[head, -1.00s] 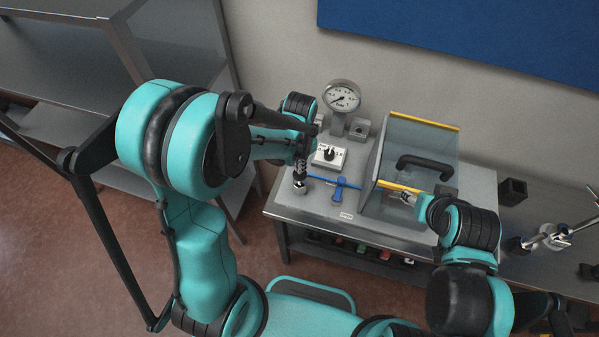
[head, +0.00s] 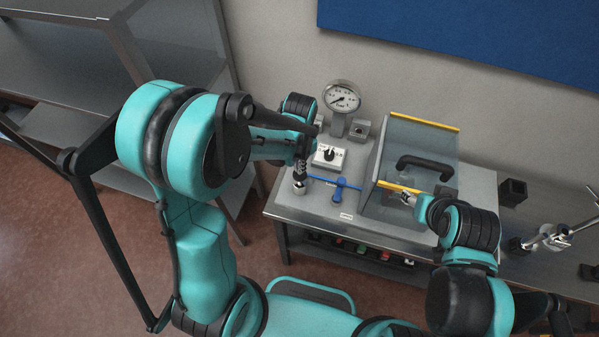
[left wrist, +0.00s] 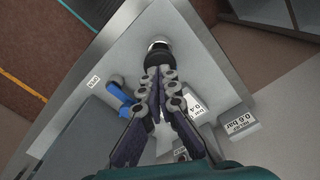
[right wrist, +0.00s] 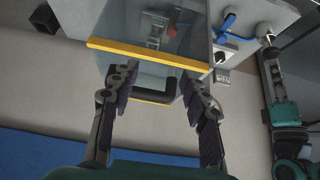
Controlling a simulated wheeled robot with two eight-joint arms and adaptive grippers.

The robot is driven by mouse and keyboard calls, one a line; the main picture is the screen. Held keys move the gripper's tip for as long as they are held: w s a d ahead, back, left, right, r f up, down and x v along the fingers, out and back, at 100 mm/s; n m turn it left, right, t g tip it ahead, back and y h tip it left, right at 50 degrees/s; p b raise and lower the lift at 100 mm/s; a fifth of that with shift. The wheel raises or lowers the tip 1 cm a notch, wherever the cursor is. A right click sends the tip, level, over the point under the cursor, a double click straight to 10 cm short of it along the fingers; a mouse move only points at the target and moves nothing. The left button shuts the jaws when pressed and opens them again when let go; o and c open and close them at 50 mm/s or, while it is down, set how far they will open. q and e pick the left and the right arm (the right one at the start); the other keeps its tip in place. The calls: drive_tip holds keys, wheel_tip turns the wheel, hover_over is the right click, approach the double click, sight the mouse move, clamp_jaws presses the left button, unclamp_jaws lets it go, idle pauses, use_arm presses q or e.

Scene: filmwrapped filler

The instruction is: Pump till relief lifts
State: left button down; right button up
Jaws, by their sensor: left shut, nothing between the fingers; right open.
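My left gripper (head: 301,172) is shut and empty, pointing down just above a short silver round cap (head: 299,187) on the bench's left front. In the left wrist view the shut fingertips (left wrist: 158,72) are at the cap (left wrist: 158,46); I cannot tell whether they touch it. A dial gauge (head: 342,97) stands at the back, its needle toward the lower left. A white box with a black knob (head: 329,156) sits before it. A blue lever (head: 338,191) lies right of the cap. My right gripper (right wrist: 156,78) is open and empty by the clear cover (right wrist: 190,40).
The clear cover has yellow edges and a black handle (head: 424,166). A black open box (head: 513,191) and a metal stand (head: 550,236) are at the right. A grey shelf (head: 60,60) is at the left. Small coloured items lie under the bench.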

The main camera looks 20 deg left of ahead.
use_arm(q)
drive_tip(key=shift+f+b, duration=2.3)
drive_tip(key=shift+f, duration=0.15)
wheel_tip(320, 180, up, 5)
drive_tip(key=p, duration=0.4)
drive_tip(key=shift+p, duration=0.35)
drive_tip(key=shift+f, duration=0.15)
drive_tip(key=shift+r, duration=0.25)
drive_tip(key=shift+f, duration=0.15)
idle(0.9)
idle(0.4)
idle(1.3)
